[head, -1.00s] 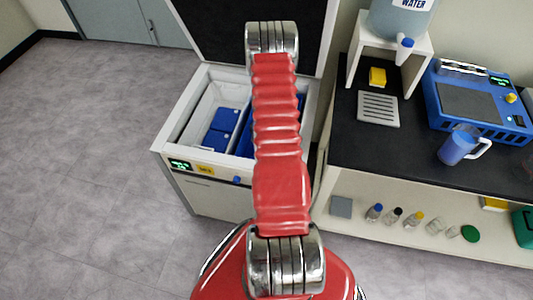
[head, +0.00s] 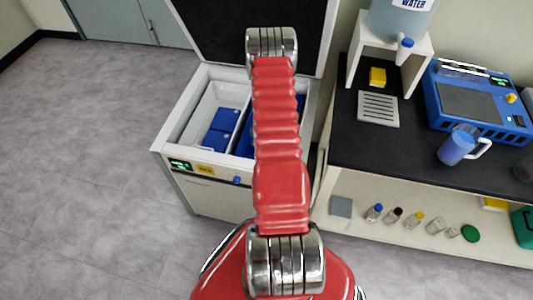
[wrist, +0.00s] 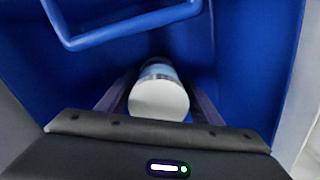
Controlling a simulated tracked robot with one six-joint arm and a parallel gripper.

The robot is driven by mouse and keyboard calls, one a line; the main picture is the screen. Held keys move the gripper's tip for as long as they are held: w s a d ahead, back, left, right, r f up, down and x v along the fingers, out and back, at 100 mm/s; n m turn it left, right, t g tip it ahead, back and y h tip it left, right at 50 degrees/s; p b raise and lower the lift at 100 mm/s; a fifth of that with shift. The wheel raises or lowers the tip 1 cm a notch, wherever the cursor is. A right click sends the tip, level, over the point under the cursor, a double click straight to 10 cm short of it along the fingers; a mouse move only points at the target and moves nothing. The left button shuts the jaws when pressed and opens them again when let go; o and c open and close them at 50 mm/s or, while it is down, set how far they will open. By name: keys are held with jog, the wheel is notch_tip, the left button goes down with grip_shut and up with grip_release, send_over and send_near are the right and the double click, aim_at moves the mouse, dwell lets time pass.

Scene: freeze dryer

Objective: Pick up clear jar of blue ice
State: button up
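In the wrist view, the jar (wrist: 158,98) shows a round white lid facing the camera and a clear, pale blue body beyond it. It lies inside a deep blue compartment (wrist: 245,60). My gripper (wrist: 160,80) has its two dark fingers apart, one on each side of the jar, with a narrow strip of blue showing beside the lid. I see no clear contact. In the head view, my arm hides the gripper and the jar; the blue compartment (head: 246,140) shows only in part.
The white chest freezer (head: 215,168) has its dark lid raised. Its left compartment holds blue boxes (head: 222,125). In the wrist view, a blue rim or handle (wrist: 130,30) crosses near the top. A bench (head: 345,120) with a blue machine (head: 470,100) and a pitcher (head: 457,147) stands to the right.

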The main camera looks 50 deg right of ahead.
jog(key=c, duration=0.9)
jog(key=shift+r, duration=0.15)
notch_tip(320, 180, up, 10)
jog(key=shift+f, duration=0.1)
dwell(0.7)
